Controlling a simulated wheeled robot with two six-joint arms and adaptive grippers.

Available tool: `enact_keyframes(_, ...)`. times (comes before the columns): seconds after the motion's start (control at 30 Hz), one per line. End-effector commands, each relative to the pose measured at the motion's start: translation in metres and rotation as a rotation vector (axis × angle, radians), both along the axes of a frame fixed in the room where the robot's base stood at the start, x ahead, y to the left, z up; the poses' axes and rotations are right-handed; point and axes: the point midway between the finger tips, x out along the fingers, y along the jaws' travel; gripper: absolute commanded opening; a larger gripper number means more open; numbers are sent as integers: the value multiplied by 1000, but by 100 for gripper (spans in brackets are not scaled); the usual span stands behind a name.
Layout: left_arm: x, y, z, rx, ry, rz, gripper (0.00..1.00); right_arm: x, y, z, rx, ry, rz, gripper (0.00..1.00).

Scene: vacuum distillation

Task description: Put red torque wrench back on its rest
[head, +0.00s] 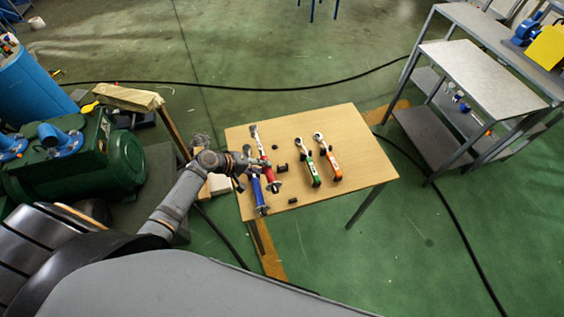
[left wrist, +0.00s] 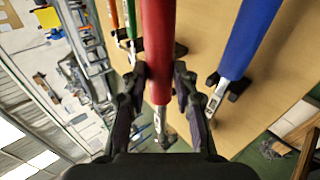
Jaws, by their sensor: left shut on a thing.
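The red torque wrench (head: 268,172) is at the left part of the wooden table, with its silver head toward the far edge. My left gripper (head: 254,166) comes in from the left and is shut on it. In the left wrist view the red handle (left wrist: 158,40) runs between the two dark fingers of the gripper (left wrist: 159,78). Small black rest blocks (head: 282,168) stand beside the wrench. I cannot tell whether the wrench touches a rest. My right gripper is not in view.
The blue torque wrench (head: 258,190) lies just left of the red one. The green (head: 313,170) and orange (head: 331,163) wrenches lie to the right. The wooden table's (head: 361,165) right side is clear. A grey metal bench (head: 482,75) stands farther right, a green machine (head: 80,160) left.

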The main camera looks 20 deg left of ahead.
Motion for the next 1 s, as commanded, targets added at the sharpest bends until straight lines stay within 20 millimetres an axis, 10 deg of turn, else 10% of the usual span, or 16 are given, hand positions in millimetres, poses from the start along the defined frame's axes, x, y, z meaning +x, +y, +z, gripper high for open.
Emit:
enact_keyframes(0.3, 11, -74, 24, 6, -15, -55, 0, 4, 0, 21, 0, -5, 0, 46)
enact_keyframes(1.0, 6, -79, 15, 11, -24, -40, 0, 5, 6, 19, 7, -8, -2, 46)
